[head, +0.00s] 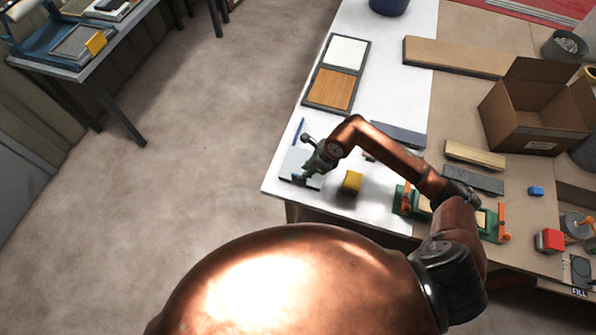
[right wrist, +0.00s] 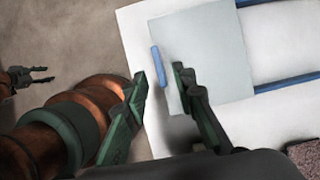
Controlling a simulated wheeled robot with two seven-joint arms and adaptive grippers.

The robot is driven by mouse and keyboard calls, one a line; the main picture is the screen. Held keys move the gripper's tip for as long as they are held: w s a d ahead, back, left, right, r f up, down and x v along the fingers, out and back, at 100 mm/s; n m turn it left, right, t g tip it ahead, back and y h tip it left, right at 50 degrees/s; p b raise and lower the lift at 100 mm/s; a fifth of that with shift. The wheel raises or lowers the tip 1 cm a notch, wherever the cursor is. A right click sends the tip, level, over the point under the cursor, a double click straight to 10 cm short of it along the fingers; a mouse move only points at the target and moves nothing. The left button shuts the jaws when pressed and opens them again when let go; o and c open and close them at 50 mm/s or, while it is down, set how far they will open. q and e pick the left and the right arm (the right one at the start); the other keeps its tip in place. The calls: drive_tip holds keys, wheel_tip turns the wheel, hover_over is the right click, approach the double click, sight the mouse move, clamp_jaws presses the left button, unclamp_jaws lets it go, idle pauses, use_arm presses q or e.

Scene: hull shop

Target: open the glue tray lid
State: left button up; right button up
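The glue tray lid (head: 291,163) is a pale grey flat panel near the table's near left corner; it also shows in the right wrist view (right wrist: 215,50). A small blue bar (right wrist: 157,66), like a handle, stands at its near edge. Two blue strips (right wrist: 285,83) run beyond the lid, apparently tray sides; one shows in the head view. My right gripper (right wrist: 160,75) is open, its fingertips on either side of the blue bar; contact cannot be told. My left gripper (right wrist: 42,75) shows small at the left of the wrist view, fingers apart and empty, over the floor.
A yellow block (head: 351,181) sits right of the lid, and a green clamp fixture (head: 404,200) farther right. A two-panel frame (head: 337,75) lies behind. An open cardboard box (head: 535,110) stands at right. The table's edge is close to the lid.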

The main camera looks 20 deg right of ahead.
drive_tip(key=x, duration=0.4)
drive_tip(key=shift+a+f, duration=0.1)
drive_tip(key=shift+a, duration=0.05)
drive_tip(key=shift+w+a+f, duration=0.15)
drive_tip(key=shift+f, duration=0.6)
clamp_jaws()
use_arm(q)
drive_tip(key=s, duration=0.2)
drive_tip(key=shift+s, duration=0.4)
drive_tip(key=shift+w, duration=0.1)
